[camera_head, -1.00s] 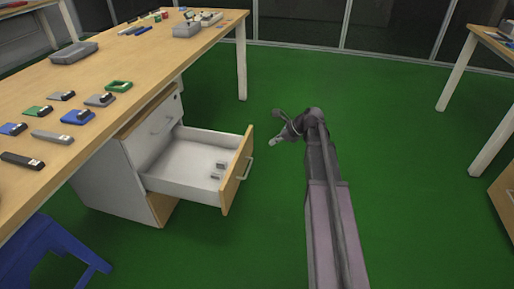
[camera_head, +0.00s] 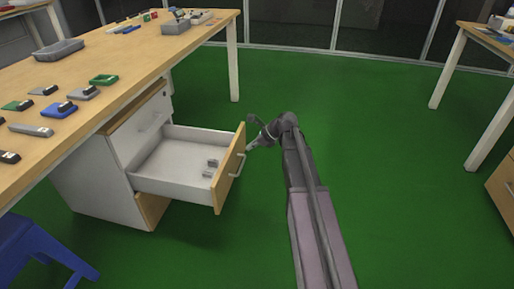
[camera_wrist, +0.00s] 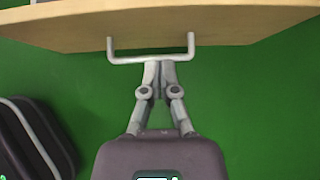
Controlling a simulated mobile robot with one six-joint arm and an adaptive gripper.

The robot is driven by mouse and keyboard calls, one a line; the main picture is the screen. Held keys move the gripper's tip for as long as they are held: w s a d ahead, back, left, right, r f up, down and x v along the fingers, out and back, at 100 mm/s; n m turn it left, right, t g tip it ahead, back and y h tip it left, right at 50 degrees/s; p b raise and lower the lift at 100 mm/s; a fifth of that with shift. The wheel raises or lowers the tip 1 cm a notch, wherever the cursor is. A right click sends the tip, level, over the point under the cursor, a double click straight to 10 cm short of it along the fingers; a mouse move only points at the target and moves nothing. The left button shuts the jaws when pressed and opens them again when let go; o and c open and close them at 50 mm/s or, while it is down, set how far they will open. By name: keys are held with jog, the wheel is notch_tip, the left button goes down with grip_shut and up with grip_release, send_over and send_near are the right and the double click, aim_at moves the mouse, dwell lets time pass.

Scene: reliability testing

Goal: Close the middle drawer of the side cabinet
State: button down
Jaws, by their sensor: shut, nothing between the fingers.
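The side cabinet (camera_head: 95,185) stands under the wooden table. Its middle drawer (camera_head: 175,168) is pulled well out, with a wooden front (camera_head: 230,168), a metal bar handle (camera_head: 238,165) and a few small grey pieces inside. My gripper (camera_head: 252,146) is just right of the drawer front, near its far end. In the wrist view my gripper (camera_wrist: 159,68) is shut and empty, its fingertips at the middle of the handle bar (camera_wrist: 150,58). The drawer front (camera_wrist: 160,25) lies beyond the handle. I cannot tell whether the fingertips touch the bar.
The table (camera_head: 130,70) above carries several small devices and grey trays. A blue stool (camera_head: 35,250) stands at the lower left. Another table (camera_head: 485,50) and a wooden-fronted cabinet (camera_head: 503,185) are at the right. The green floor between is clear.

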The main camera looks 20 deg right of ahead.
aim_at(234, 149)
jog(key=shift+w+a+f, duration=0.1)
jog(key=shift+w+a, duration=0.3)
jog(key=shift+a, duration=0.3)
jog(key=shift+w+a+f, duration=0.15)
jog(key=shift+w+a, duration=0.25)
jog(key=shift+a, duration=0.25)
jog(key=shift+w+a+f, duration=0.1)
jog(key=shift+w+a, duration=0.3)
jog(key=shift+a, duration=0.3)
jog(key=shift+w, duration=0.15)
